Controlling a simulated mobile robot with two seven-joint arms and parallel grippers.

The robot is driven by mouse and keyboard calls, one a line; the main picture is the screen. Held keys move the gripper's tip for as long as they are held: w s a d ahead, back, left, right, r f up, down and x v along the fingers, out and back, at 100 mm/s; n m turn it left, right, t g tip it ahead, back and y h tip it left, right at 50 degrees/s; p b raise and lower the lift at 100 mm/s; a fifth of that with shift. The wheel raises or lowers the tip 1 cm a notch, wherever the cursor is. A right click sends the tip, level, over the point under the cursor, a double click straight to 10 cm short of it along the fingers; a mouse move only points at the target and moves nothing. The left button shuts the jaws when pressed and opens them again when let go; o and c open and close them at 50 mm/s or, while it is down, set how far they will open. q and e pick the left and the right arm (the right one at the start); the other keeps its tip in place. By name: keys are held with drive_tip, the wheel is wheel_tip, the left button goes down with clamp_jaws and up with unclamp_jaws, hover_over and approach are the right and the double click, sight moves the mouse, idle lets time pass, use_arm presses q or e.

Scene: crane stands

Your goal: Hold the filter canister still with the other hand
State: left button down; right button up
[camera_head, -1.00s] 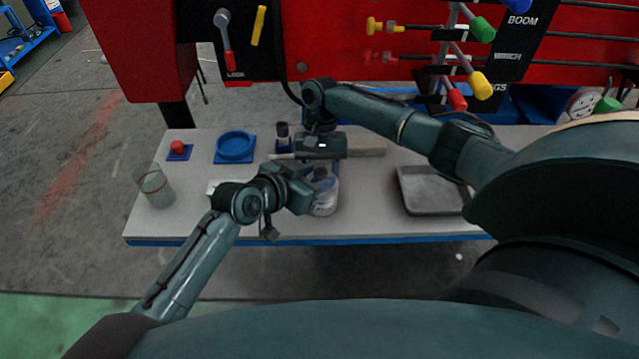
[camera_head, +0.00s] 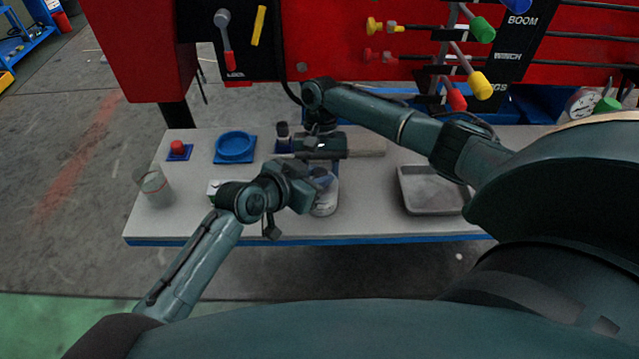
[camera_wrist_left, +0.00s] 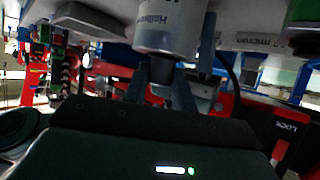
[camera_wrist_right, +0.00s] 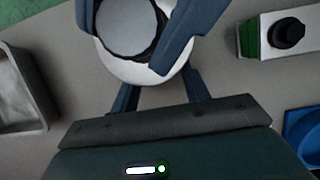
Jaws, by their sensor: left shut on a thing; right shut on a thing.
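The filter canister (camera_head: 325,205) stands on the bench in the middle of the head view, pale and partly hidden by my left gripper (camera_head: 318,182). In the left wrist view the canister (camera_wrist_left: 168,25) shows a grey side with printed lettering and a darker narrow end. In the right wrist view the canister (camera_wrist_right: 125,22) shows a round grey face inside a white body. My right gripper (camera_wrist_right: 137,30) has its dark blue fingers shut around it. The exact contacts are partly hidden.
A metal tray (camera_head: 432,190) lies to the right. A white and green box (camera_head: 214,188), a clear cup (camera_head: 156,188), a blue dish (camera_head: 235,146) and a red button (camera_head: 178,147) stand to the left. A red panel with levers (camera_head: 470,70) rises behind.

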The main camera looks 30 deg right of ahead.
use_arm(q)
drive_tip(key=shift+r, duration=2.8)
drive_tip(key=shift+d+r, duration=0.1)
drive_tip(key=shift+r, duration=0.55)
use_arm(e)
drive_tip(key=shift+f, duration=0.1)
clamp_jaws()
use_arm(q)
drive_tip(key=shift+r, duration=1.05)
use_arm(e)
drive_tip(key=shift+s+f, duration=0.1)
drive_tip(key=shift+f, duration=0.1)
use_arm(q)
drive_tip(key=c, duration=1.1)
unclamp_jaws()
drive_tip(key=shift+v, duration=2.4)
use_arm(e)
drive_tip(key=shift+r, duration=0.25)
